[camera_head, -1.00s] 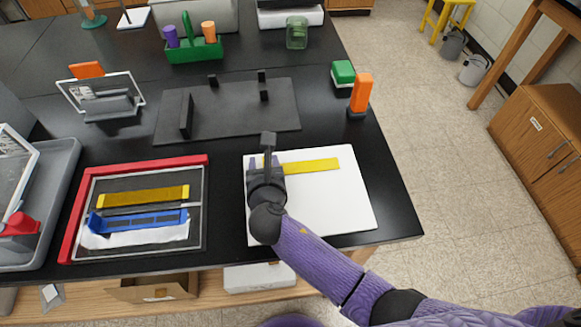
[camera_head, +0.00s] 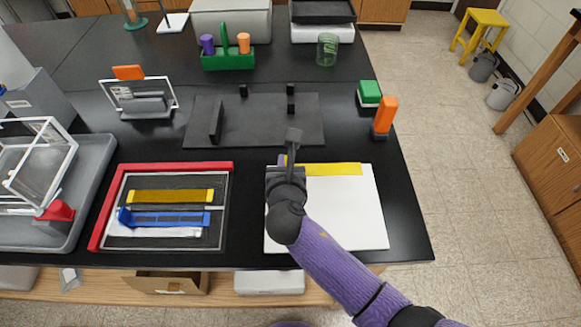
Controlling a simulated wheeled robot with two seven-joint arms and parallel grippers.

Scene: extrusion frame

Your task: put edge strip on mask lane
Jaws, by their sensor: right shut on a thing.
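The edge strip appears to be the flat yellow strip (camera_head: 335,169). It extends right from my right gripper (camera_head: 286,163), near the far edge of the white board (camera_head: 340,215). The gripper is shut on the strip's left end, though the hand and a dark upright part hide the grip. Height above the board is hard to tell. At left is a red-edged frame (camera_head: 165,168) with a dark floor, holding a yellow bar (camera_head: 170,196), a blue bar (camera_head: 165,218) and a white piece (camera_head: 155,232). I cannot tell which part is the mask lane. My left gripper is out of view.
A dark plate (camera_head: 255,130) with upright blocks lies beyond the board. An orange-topped block (camera_head: 385,115) and a green block (camera_head: 369,93) stand at the table's right edge. A grey tray (camera_head: 85,205) is at far left. Bare black table separates frame and board.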

